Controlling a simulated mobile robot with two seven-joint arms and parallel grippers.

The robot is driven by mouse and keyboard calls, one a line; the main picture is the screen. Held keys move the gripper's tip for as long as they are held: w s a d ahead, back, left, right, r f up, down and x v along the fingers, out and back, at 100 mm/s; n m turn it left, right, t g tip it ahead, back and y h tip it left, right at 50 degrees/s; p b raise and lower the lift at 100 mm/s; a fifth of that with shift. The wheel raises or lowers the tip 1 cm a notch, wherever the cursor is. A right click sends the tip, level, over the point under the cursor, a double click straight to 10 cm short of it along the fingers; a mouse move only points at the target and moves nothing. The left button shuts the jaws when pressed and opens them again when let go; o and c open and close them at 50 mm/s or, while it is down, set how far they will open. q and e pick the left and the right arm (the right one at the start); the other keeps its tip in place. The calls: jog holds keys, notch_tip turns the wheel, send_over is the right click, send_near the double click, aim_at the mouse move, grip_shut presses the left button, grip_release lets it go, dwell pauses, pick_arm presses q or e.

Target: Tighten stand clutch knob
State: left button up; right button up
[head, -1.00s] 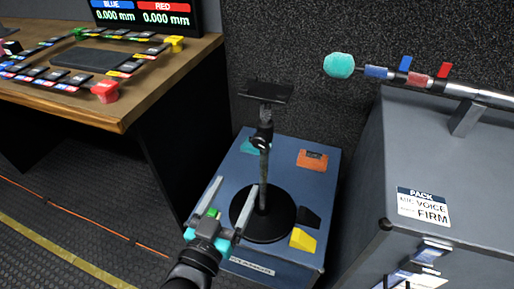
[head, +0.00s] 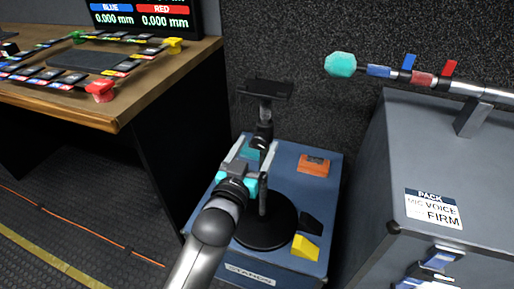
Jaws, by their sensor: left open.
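The stand has a round black base (head: 268,224), an upright pole and a dark flat head plate (head: 266,89) on top. A dark clutch fitting (head: 264,132) sits on the pole below the plate; I cannot make out the knob's own shape. My left gripper (head: 257,148) is open, its two pale fingers pointing up and away toward the clutch fitting. Its fingertips appear close to the fitting; I cannot tell whether they touch it. The gripper and arm hide part of the pole and base. My right gripper is not in view.
The stand is on a blue case (head: 312,208) with an orange block (head: 314,166) and a yellow block (head: 305,248). A grey case (head: 425,160) on the right bears a microphone boom (head: 470,88). A wooden desk (head: 120,105) is at left.

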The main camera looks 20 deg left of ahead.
pick_arm(q)
jog(key=shift+w, duration=0.45)
grip_shut()
dwell(0.5)
